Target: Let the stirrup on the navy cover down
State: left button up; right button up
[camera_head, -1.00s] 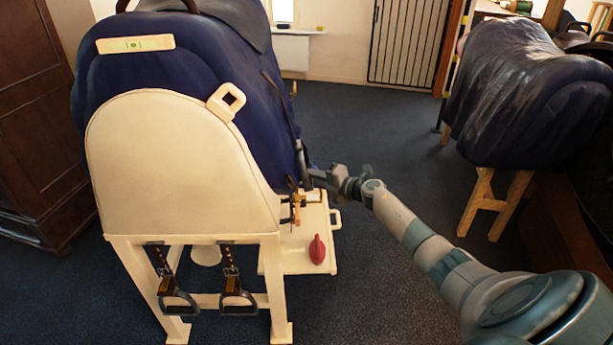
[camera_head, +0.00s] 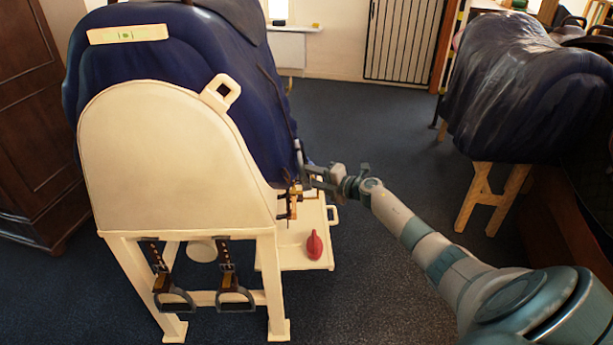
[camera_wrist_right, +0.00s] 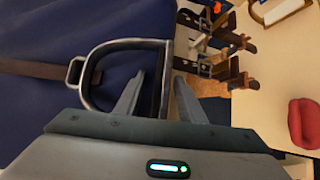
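The navy cover (camera_head: 240,110) lies over the cream stand (camera_head: 165,160). In the right wrist view the metal stirrup (camera_wrist_right: 86,88) lies against the navy cover (camera_wrist_right: 35,100), with a dark strap (camera_wrist_right: 50,70) running from its left end. My right gripper (camera_wrist_right: 157,78) is open around the stirrup's right-hand bar, which shows between the two fingers with gaps on both sides. In the head view my right gripper (camera_head: 312,175) is at the cover's right side; the stirrup is too small there to make out well. My left gripper is not in view.
Two more stirrups (camera_head: 174,303) hang by straps below the stand's front panel. A red object (camera_head: 314,245) lies on the low cream shelf (camera_head: 290,262), near brass clamp-like parts (camera_head: 291,200). A second covered stand (camera_head: 520,90) is at the right. Dark floor between is clear.

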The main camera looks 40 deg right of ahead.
jog(key=shift+s, duration=0.2)
